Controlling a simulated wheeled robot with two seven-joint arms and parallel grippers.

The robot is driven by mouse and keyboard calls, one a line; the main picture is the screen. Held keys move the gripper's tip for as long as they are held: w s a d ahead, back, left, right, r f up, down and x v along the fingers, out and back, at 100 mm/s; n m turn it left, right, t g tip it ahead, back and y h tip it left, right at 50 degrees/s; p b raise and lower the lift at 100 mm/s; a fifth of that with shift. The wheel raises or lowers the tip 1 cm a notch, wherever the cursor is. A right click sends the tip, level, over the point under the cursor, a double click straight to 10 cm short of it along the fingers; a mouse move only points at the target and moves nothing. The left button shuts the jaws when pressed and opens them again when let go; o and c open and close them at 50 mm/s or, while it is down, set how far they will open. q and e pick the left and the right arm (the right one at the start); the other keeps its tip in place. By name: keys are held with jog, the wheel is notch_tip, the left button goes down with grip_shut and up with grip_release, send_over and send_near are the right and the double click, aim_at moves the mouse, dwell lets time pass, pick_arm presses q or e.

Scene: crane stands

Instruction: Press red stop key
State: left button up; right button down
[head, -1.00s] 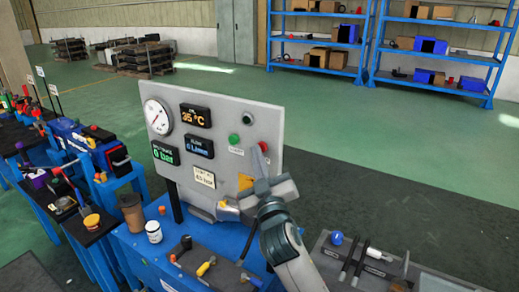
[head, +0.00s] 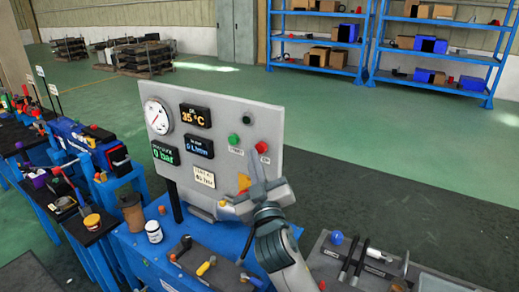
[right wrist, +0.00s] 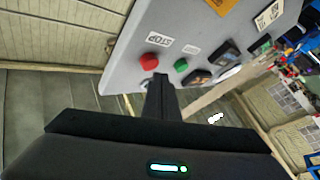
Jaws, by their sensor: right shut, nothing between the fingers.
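The red stop key (head: 261,147) sits at the upper right of a grey upright panel (head: 221,118), with a label below it. It also shows in the right wrist view (right wrist: 149,62), beside a label reading STOP. A green button (head: 233,139) sits to its left and shows in the right wrist view too (right wrist: 181,65). My right gripper (head: 254,160) is shut and empty, its fingertips just below and left of the red key in the head view. In the wrist view its tip (right wrist: 160,78) appears close to the key; contact cannot be told. My left gripper is not in view.
The panel carries a round gauge (head: 157,116) and several displays. A blue bench (head: 225,240) below holds a brown cup (head: 132,212), a white jar (head: 154,231) and a tool tray (head: 208,268). Another tray (head: 345,268) stands at right. Blue shelves are far behind.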

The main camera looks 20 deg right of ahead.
jog(key=shift+s+a, duration=0.8)
jog(key=shift+a, duration=0.2)
jog(key=shift+s+a, duration=0.75)
jog(key=shift+a, duration=0.25)
jog(key=shift+s+f, duration=0.1)
